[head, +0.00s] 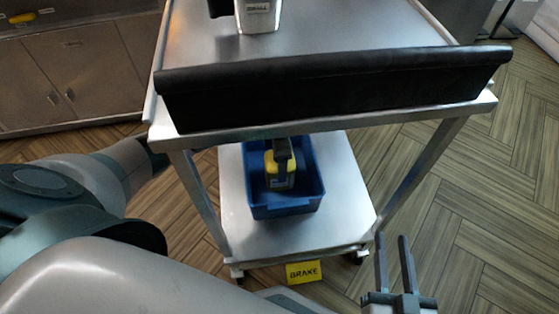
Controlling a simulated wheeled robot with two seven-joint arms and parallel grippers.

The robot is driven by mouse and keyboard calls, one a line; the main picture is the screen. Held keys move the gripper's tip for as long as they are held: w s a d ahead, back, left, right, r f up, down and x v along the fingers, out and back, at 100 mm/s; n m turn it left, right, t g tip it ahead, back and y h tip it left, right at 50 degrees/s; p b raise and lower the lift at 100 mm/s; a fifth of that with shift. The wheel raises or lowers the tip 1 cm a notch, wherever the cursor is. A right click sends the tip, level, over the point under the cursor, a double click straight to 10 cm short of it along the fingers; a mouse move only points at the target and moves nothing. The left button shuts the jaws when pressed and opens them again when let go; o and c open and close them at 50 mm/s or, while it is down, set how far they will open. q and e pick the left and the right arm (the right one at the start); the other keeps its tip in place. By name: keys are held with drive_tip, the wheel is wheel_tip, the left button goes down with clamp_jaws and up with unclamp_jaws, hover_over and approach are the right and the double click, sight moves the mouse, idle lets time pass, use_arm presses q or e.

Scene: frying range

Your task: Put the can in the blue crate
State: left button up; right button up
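The blue crate (287,209) stands on the lower shelf of a metal cart. A yellow can-like container (280,172) with a grey lower part is inside the crate. A dark grey piece stands at its top; I cannot tell whether it belongs to the container. My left arm reaches in from the left to the cart's left leg. Its gripper is hidden behind the cart's upper part. My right gripper (394,237) is open and empty, low at the right, in front of the cart's right side and apart from the crate.
The cart's top shelf (330,35) has a black front panel (335,92) overhanging the lower shelf (290,238). A pale labelled container (258,17) with a black part stands on top. A yellow BRAKE tag (303,272) hangs below. Floor at the right is clear.

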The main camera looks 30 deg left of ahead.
use_arm(q)
drive_tip(key=o, duration=1.2)
drive_tip(key=shift+o, duration=0.2)
use_arm(e)
drive_tip(key=shift+r, duration=0.2)
drive_tip(key=shift+f, duration=0.1)
use_arm(q)
wheel_tip(320, 180, up, 12)
drive_tip(key=shift+r+p, duration=0.15)
drive_tip(key=shift+p, duration=0.8)
use_arm(e)
wheel_tip(320, 180, down, 6)
drive_tip(key=s+d+g+h, duration=0.1)
drive_tip(key=g, duration=0.2)
drive_tip(key=shift+s+d+f+g, duration=0.15)
drive_tip(key=shift+s+d+g, duration=0.25)
